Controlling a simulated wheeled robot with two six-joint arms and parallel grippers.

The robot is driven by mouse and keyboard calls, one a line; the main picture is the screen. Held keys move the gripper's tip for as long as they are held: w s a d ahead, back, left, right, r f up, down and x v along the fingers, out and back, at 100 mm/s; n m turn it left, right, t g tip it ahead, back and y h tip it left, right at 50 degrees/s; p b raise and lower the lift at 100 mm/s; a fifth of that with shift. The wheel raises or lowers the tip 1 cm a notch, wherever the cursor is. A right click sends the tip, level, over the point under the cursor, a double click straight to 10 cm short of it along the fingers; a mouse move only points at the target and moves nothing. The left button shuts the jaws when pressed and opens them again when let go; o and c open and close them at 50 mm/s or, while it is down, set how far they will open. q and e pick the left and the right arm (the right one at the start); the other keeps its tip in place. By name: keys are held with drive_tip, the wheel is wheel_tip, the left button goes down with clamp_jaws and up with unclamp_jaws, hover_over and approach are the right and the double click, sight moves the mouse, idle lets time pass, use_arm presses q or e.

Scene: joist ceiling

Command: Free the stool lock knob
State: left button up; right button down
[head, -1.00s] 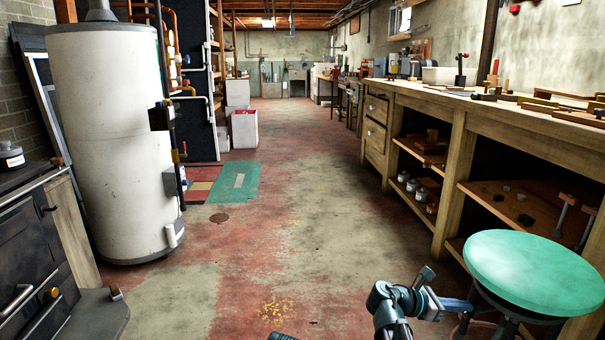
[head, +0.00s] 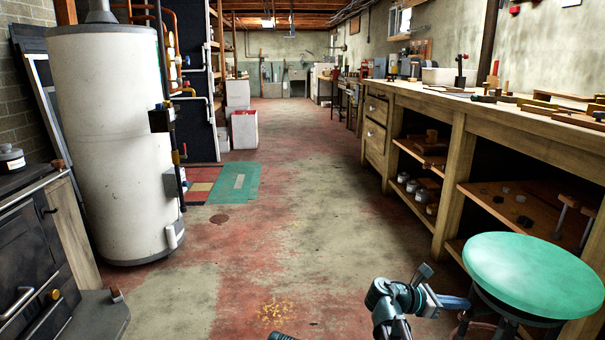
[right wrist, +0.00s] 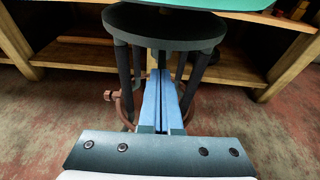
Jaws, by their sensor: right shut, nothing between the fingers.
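The stool has a round green seat (head: 533,275) at the lower right of the head view. In the right wrist view its dark round underside (right wrist: 165,30) and dark legs show, with a reddish-brown ring low among the legs. A small reddish-brown knob (right wrist: 108,96) sticks out at the left side of this ring. My right gripper (head: 455,302) is shut and empty, its blue fingers (right wrist: 160,80) pointing in between the legs under the seat. The knob is to the left of the fingers, apart from them.
A long wooden workbench (head: 455,135) with open shelves runs along the right, just behind the stool. A white water heater (head: 112,145) and a dark stove (head: 35,250) stand at the left. The painted floor (head: 290,210) between them is clear.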

drive_tip(key=a, duration=0.6)
drive_tip(key=shift+s, duration=0.3)
drive_tip(key=s+a+m+g+y+p, duration=0.1)
drive_tip(key=s+a+m+y+p, duration=0.65)
drive_tip(key=a, duration=0.55)
drive_tip(key=s+a+m+g+y+p, duration=0.1)
drive_tip(key=s+a+m+y+p, duration=0.65)
drive_tip(key=a, duration=0.65)
use_arm(q)
wheel_tip(320, 180, up, 54)
drive_tip(key=p, duration=3.8)
drive_tip(key=shift+f+p, duration=0.15)
drive_tip(key=shift+p, duration=0.15)
use_arm(e)
wheel_tip(320, 180, up, 37)
drive_tip(key=s+h, duration=0.1)
drive_tip(key=shift+s+a+r, duration=0.15)
drive_tip(key=shift+s+a, duration=0.05)
drive_tip(key=shift+s, duration=0.15)
use_arm(q)
drive_tip(key=shift+s, duration=0.1)
drive_tip(key=shift+c, duration=0.2)
